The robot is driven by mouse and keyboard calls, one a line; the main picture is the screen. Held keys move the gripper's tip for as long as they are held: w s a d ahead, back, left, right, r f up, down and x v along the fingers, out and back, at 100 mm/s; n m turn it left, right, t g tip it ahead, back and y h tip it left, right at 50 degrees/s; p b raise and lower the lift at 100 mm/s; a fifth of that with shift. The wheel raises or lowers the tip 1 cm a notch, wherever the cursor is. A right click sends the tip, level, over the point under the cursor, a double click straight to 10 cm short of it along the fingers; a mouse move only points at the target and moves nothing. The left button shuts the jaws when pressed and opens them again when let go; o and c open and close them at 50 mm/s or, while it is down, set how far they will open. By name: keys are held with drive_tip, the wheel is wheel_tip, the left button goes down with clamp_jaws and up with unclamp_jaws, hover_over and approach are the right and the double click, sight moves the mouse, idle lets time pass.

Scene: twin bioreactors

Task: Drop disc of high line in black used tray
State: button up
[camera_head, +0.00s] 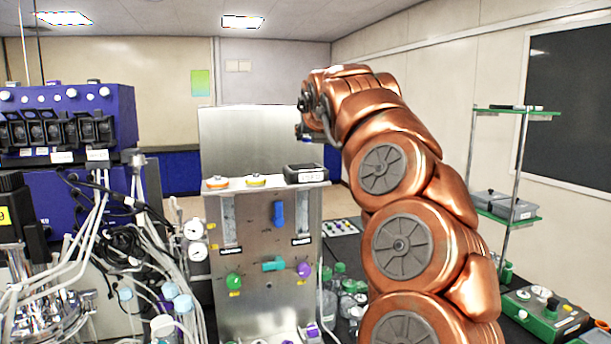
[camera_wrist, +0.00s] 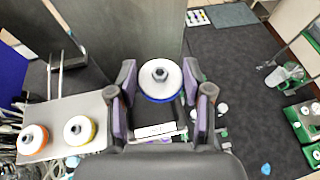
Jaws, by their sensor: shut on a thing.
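My gripper (camera_wrist: 160,76) is shut on a white disc with a blue rim and a dark centre knob (camera_wrist: 161,92). The disc sits between the two fingertips in the wrist view. A small black tray with a white label (camera_head: 305,173) stands on the right end of the steel panel's top. In the wrist view the tray's white label (camera_wrist: 155,131) shows below the disc, and the gripper hides much of the tray. In the head view my gripper (camera_head: 306,122) is above the tray, with a clear gap, and the disc is hardly visible.
An orange-rimmed disc (camera_wrist: 32,139) and a yellow-rimmed disc (camera_wrist: 79,130) sit on the panel's top left of the tray. A tall grey plate (camera_head: 254,140) stands behind the panel. Bottles (camera_head: 347,298) stand right of the panel, below its top.

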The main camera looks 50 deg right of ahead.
drive_tip(key=shift+f, duration=0.35)
drive_tip(key=o, duration=0.9)
drive_tip(key=shift+o, duration=0.2)
drive_tip(key=shift+s, duration=0.1)
drive_tip(key=v, duration=1.2)
